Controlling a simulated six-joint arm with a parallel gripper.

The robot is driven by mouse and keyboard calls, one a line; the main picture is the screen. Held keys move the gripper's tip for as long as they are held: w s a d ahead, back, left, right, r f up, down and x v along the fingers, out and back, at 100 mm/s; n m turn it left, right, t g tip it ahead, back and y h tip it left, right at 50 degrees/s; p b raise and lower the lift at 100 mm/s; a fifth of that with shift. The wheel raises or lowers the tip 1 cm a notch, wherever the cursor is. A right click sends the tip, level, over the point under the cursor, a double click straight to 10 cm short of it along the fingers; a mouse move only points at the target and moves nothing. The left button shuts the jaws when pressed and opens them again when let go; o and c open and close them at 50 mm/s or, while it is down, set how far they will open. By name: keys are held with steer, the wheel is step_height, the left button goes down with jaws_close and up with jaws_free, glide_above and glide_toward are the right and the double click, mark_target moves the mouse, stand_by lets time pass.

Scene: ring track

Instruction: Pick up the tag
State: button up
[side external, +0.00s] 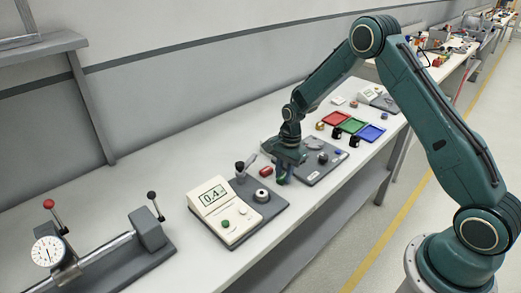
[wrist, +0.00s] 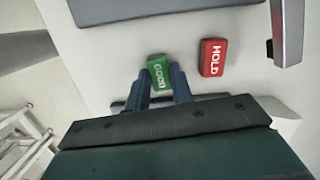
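Two tags lie on the pale bench in the wrist view: a green one marked GOOD (wrist: 159,72) and a red one marked HOLD (wrist: 212,57) to its right. My gripper (wrist: 161,74) has its two blue fingers on either side of the green tag, which sits slightly askew between the fingertips. The fingers look open, with no clear grip on it. In the side external view my gripper (side external: 284,178) is low over the bench, and the red tag (side external: 265,171) lies just left of it.
A gauge with a display (side external: 225,210) stands on a grey plate to the left. A grey plate with parts (side external: 318,172) lies close on the right. Red, green and blue trays (side external: 352,125) are farther back. The bench's front edge is close to my gripper.

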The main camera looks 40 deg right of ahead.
steer(key=shift+r, duration=0.15)
steer(key=shift+c, duration=0.3)
step_height(320, 180, up, 20)
stand_by(0.6)
stand_by(0.5)
steer(key=m, duration=0.1)
glide_above(297, 194)
steer(key=shift+d, duration=0.2)
stand_by(0.3)
step_height(297, 194, down, 16)
steer(key=shift+r, duration=0.1)
stand_by(0.5)
steer(key=shift+f, duration=2.1)
steer(key=shift+f, duration=0.2)
